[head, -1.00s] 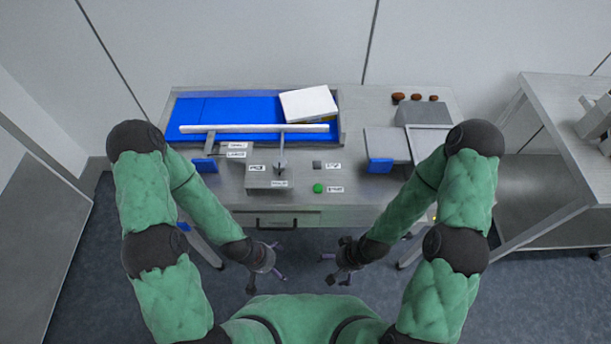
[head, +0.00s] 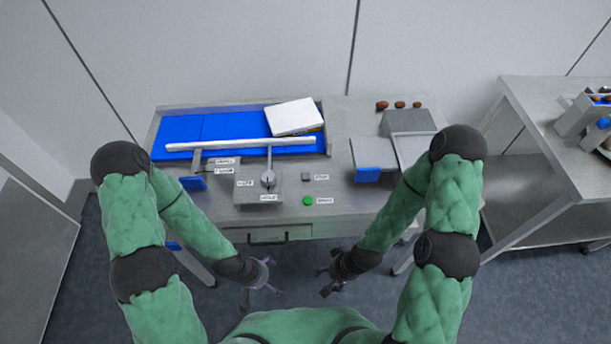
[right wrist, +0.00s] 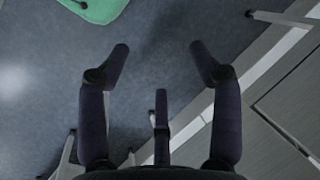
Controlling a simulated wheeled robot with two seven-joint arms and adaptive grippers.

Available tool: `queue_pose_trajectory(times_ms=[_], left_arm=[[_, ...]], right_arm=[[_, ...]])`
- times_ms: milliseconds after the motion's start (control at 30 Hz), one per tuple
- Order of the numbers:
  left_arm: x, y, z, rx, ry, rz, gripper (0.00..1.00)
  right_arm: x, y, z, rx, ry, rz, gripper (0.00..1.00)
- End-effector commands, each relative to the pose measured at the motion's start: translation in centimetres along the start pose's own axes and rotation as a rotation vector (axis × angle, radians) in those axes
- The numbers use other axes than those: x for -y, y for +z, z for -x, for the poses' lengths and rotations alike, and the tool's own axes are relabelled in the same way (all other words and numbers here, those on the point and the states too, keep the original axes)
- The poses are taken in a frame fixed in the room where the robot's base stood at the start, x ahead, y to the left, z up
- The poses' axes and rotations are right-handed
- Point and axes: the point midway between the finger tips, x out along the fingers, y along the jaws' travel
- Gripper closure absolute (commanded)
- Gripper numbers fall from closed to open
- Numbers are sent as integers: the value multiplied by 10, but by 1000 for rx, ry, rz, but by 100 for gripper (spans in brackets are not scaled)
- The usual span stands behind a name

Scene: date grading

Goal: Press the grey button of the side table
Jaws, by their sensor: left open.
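A small grey square button (head: 306,177) sits on the front part of the bench (head: 340,215), just behind a round green button (head: 308,201). A second metal table (head: 560,150) stands at the right; I cannot make out a button on it. My left gripper (head: 264,280) is open and empty, low in front of the bench. My right gripper (head: 330,278) is beside it, also in front of the bench and below its top. In the right wrist view its fingers (right wrist: 160,65) are spread, with only floor between them.
A grey rack (head: 580,115) stands on the right table. Floor shows between the tables.

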Motion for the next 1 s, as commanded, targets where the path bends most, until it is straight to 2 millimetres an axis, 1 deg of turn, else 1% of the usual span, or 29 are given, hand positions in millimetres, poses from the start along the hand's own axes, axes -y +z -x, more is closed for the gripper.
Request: queue_pose_trajectory(times_ms=[33, 67, 100, 167, 200, 1000], left_arm=[[0, 0, 0, 0, 0, 0, 0], [0, 0, 0, 0, 0, 0, 0], [0, 0, 0, 0, 0, 0, 0], [0, 0, 0, 0, 0, 0, 0], [0, 0, 0, 0, 0, 0, 0], [0, 0, 0, 0, 0, 0, 0]], right_arm=[[0, 0, 0, 0, 0, 0, 62], [0, 0, 0, 0, 0, 0, 71], [0, 0, 0, 0, 0, 0, 82], [0, 0, 0, 0, 0, 0, 99], [0, 0, 0, 0, 0, 0, 100], [0, 0, 0, 0, 0, 0, 100]])
